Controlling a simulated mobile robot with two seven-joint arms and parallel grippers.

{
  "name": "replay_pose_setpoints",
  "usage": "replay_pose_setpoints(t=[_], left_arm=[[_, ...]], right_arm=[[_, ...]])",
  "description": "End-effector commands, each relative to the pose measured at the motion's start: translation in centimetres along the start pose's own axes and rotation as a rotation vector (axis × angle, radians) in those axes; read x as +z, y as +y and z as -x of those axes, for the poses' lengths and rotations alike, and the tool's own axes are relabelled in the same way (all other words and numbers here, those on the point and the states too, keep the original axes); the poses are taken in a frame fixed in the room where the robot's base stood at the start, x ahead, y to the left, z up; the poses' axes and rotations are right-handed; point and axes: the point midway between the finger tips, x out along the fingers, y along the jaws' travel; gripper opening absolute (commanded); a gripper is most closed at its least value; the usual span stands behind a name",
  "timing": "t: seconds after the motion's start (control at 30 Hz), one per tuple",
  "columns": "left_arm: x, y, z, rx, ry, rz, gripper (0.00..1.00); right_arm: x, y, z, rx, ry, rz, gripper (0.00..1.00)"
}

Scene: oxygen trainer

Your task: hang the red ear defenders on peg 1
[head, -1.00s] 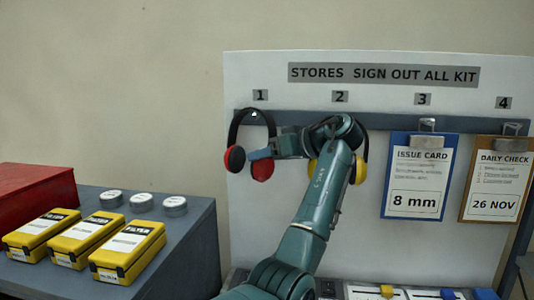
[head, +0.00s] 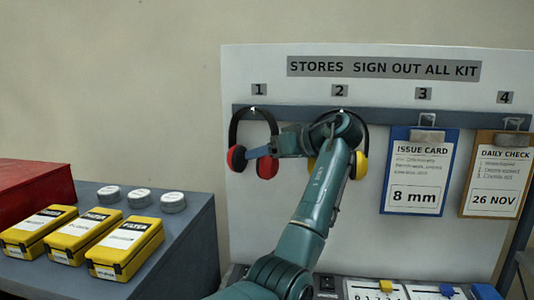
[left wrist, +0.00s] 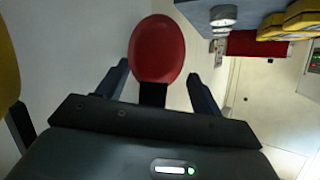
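The red ear defenders (head: 237,158) hang at peg 1 (head: 253,109), with the black headband over the peg and the two red cups below, roughly level. My left gripper (head: 258,152) is at the cups, in front of the board. In the left wrist view, its two fingers (left wrist: 158,88) are spread on either side of a red cup (left wrist: 157,48), with gaps between them and the cup. My right gripper is in neither view.
Yellow ear defenders (head: 361,166) hang at peg 2, partly hidden by my left arm. A blue clipboard (head: 416,208) and a brown clipboard (head: 492,209) hang further right. Yellow filter boxes (head: 127,248) and a red box (head: 35,190) stand at left.

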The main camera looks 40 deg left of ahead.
Motion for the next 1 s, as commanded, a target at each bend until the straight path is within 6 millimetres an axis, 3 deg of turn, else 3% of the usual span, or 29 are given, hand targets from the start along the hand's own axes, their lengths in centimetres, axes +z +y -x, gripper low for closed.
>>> replay_pose_setpoints(t=[0.1,0.47,0.57,1.0], left_arm=[[-0.1,-0.1,0.0,-0.002,0.0,0.004,0.76],[0.0,-0.1,0.5,-0.002,-0.002,0.006,0.77],[0.1,0.0,1.8,-0.001,-0.001,0.005,0.77],[0.0,-0.1,11.0,0.0,0.002,0.005,0.77]], right_arm=[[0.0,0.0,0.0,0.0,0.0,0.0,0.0],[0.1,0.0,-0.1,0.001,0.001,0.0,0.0],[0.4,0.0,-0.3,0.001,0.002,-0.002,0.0],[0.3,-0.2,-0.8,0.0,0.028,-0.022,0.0]])
